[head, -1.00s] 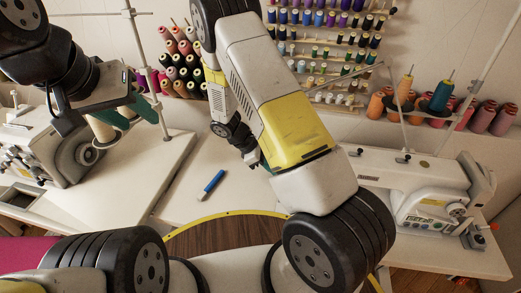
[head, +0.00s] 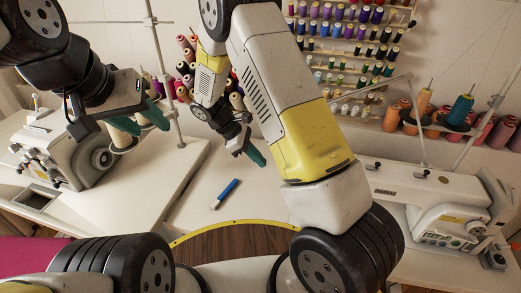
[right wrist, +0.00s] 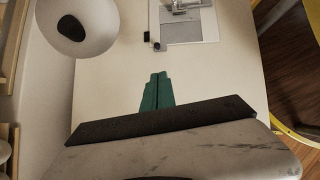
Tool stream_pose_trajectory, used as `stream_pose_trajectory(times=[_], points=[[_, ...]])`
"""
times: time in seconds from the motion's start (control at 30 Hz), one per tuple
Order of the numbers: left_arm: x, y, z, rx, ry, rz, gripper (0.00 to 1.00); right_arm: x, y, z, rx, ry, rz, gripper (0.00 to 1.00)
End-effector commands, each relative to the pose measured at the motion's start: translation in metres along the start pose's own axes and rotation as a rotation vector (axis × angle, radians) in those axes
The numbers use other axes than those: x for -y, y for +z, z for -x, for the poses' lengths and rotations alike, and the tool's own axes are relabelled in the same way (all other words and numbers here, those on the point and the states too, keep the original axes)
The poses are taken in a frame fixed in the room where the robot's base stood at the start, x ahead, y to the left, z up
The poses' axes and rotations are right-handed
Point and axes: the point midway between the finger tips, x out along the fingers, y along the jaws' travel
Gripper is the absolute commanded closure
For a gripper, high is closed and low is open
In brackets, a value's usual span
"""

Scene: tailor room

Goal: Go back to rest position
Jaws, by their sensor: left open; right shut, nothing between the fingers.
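My left gripper (head: 143,118) is at the upper left of the head view, with its teal fingers apart and nothing seen between them. It is in front of the left sewing machine and the thread cones. My right gripper (head: 255,157) is near the middle of the head view, partly beside my large yellow and white arm link. Its teal fingers are together and empty. In the right wrist view the shut fingers (right wrist: 157,92) point over a pale table top. Both grippers are apart from the objects on the tables.
A sewing machine (head: 75,155) stands left and another (head: 435,205) right. Thread racks (head: 350,45) line the wall. Thin metal thread stands (head: 165,75) rise near my left gripper.

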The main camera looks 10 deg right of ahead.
Motion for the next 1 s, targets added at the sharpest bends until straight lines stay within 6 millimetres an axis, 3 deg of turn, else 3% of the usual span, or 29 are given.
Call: stream_pose_trajectory(times=[0.23, 0.37, 0.67, 1.0], points=[[0.0, 0.0, 0.0, 0.0, 0.0, 0.0, 0.55, 0.001, 0.005, 0.011, -0.018, -0.004, -0.02, 1.0], [0.0, 0.0, 0.0, 0.0, 0.0, 0.0, 0.55, 0.004, 0.024, 0.028, -0.093, -0.02, -0.105, 1.0], [0.0, 0.0, 0.0, 0.0, 0.0, 0.0, 0.55, 0.031, 0.099, 0.088, -0.384, -0.088, -0.447, 1.0], [0.0, 0.0, 0.0, 0.0, 0.0, 0.0, 0.55, 0.081, 0.177, 0.14, -0.707, -0.15, -0.824, 1.0]])
